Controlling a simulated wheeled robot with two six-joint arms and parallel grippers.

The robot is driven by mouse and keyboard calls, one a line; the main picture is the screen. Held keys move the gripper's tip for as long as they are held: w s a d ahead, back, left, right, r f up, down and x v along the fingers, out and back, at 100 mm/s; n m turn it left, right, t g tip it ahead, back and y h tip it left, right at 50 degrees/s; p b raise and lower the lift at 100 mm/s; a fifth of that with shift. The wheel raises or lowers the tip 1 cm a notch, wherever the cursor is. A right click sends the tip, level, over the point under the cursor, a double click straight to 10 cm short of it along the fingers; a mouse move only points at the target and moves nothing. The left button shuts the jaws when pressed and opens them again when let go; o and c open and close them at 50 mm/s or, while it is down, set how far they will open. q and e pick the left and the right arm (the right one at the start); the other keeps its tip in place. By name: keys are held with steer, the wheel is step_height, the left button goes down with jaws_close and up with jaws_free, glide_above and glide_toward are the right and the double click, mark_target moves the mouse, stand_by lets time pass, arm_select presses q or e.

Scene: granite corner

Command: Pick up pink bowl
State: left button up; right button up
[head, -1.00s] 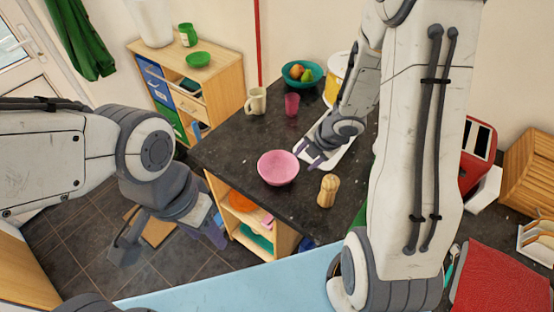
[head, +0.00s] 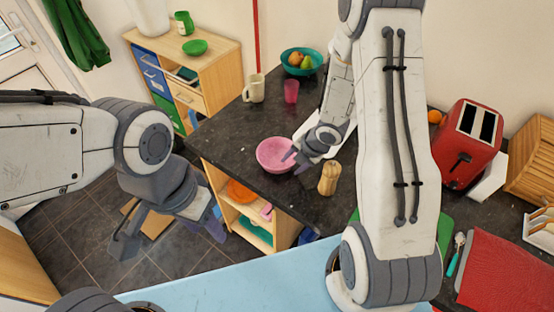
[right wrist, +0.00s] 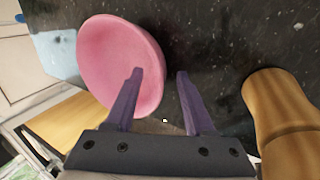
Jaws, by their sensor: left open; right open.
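The pink bowl (head: 272,153) stands upright on the dark granite counter near its front edge in the head view. In the right wrist view the pink bowl (right wrist: 112,58) is at upper left, its rim reaching behind the left finger. My right gripper (head: 296,160) is open at the bowl's right side; in the right wrist view its fingers (right wrist: 160,75) are apart, one overlapping the bowl's rim and the other over bare counter. Whether it touches the bowl I cannot tell. My left gripper (head: 170,240) is open and empty, over the floor left of the counter.
A wooden pepper mill (head: 329,178) stands close right of the bowl and also shows in the right wrist view (right wrist: 285,115). A cream mug (head: 254,88), a pink cup (head: 291,91) and a teal fruit bowl (head: 289,66) stand behind. A red toaster (head: 466,145) is at right.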

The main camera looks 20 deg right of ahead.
jaws_close()
steer(key=shift+s+f, duration=0.1)
steer(key=shift+s, duration=0.1)
stand_by(1.2)
